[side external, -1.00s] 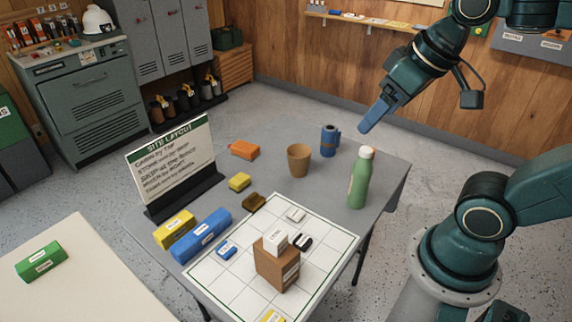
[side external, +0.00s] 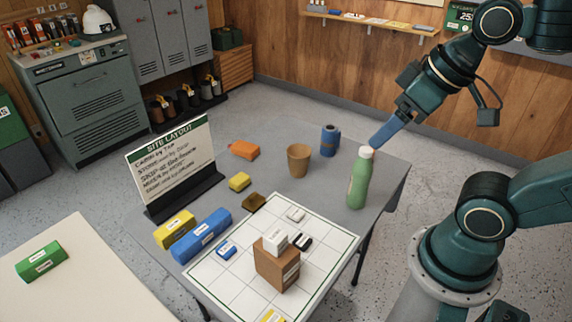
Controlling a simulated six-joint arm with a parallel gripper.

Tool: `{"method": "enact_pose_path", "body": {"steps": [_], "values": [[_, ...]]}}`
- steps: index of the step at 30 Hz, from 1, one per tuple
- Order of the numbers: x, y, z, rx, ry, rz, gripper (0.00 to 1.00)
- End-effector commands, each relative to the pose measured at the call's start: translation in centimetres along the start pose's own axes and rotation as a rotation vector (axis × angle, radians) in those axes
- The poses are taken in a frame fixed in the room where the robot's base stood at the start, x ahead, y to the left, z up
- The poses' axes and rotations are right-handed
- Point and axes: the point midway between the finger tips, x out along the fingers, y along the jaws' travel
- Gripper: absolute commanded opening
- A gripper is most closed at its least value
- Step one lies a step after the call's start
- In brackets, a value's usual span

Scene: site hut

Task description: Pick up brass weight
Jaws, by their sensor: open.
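A small dark brass-coloured block (side external: 254,202), which looks like the brass weight, lies on the grey table at the upper left edge of the white grid board. My gripper (side external: 376,144) is up at the right with its blue fingers pointing down and left, well away from that block. From this side the fingers overlap into one blue shape. I see nothing held in them. The fingertips appear just above the cap of the green bottle (side external: 358,180); I cannot tell the gap in depth.
The white grid board (side external: 216,278) holds a brown box (side external: 275,268) and small blocks. A tan cup (side external: 298,160), a blue cylinder (side external: 329,140) and a sign (side external: 172,160) stand on the table.

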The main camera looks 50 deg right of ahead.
Motion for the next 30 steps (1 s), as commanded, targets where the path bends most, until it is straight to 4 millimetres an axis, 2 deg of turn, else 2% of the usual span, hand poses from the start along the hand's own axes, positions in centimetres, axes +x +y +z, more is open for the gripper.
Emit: {"method": "enact_pose_path", "body": {"steps": [11, 12, 22, 30], "values": [[0.0, 0.0, 0.0, 0.0, 0.0, 0.0, 0.74], [0.0, 0.0, 0.0, 0.0, 0.0, 0.0, 0.67], [0.0, 0.0, -0.1, 0.004, -0.001, 0.0, 0.67], [0.4, -0.2, -2.0, 0.074, -0.029, -0.01, 0.67]]}}
